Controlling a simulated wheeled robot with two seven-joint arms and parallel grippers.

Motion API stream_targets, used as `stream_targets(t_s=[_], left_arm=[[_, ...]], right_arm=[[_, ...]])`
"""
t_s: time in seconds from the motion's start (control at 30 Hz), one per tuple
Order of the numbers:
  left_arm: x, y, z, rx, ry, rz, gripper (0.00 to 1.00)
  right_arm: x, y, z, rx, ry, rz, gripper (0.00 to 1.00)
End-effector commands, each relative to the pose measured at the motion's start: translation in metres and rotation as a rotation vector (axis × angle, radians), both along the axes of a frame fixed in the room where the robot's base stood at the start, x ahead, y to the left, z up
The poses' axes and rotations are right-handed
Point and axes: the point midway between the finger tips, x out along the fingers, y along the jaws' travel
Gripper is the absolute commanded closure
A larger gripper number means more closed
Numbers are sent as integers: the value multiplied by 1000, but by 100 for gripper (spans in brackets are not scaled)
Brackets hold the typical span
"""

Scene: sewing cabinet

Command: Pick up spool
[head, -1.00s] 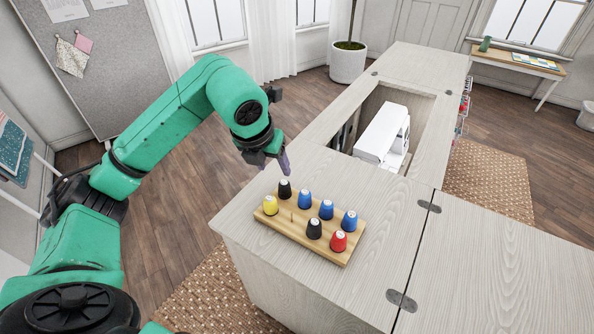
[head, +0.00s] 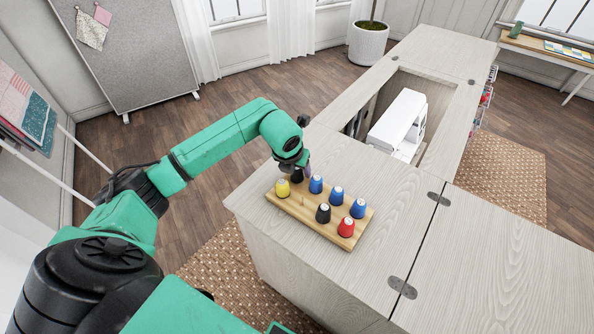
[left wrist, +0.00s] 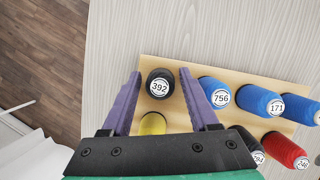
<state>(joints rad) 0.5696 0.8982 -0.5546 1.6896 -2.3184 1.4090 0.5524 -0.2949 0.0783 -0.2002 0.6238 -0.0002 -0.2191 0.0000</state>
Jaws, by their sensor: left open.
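A wooden spool rack (head: 312,223) lies on the cabinet top and holds several thread spools. A black spool (left wrist: 160,84) marked 392 stands at its far left corner; in the head view this spool (head: 297,177) is partly hidden by my gripper. My left gripper (left wrist: 157,76) is open, its two purple fingers on either side of this spool, apart from it as far as I can tell. A yellow spool (head: 282,188) is just nearer, partly hidden under the gripper in the wrist view. Blue spools (head: 337,195), another black spool (head: 323,213) and a red spool (head: 346,228) stand on the rack.
A white sewing machine (head: 398,122) sits in the cabinet's recess behind the rack. The cabinet top (head: 380,245) right of the rack is bare. One rack peg (head: 302,200) is empty. A potted plant (head: 368,42) stands beyond.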

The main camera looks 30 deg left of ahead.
Motion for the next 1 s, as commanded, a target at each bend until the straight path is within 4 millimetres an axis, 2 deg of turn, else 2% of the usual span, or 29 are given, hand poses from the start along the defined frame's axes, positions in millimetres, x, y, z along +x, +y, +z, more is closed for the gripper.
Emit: stream_targets(t_s=[0.1,0.27,0.53,0.67,0.87,1.0], left_arm=[[0,0,0,0,0,0,39],[0,0,0,0,0,0,100],[0,0,1,0,0,1,100],[0,0,9,0,-1,1,100],[1,1,46,0,-6,1,100],[1,0,89,-1,-9,0,100]], right_arm=[[-2,0,-1,-1,3,0,50],[-5,0,-1,-1,8,0,50],[-7,-1,-1,-1,11,0,50],[-7,-1,-2,-3,12,0,50],[-7,-2,-7,-4,12,0,50],[-7,-2,-11,-4,12,0,50]])
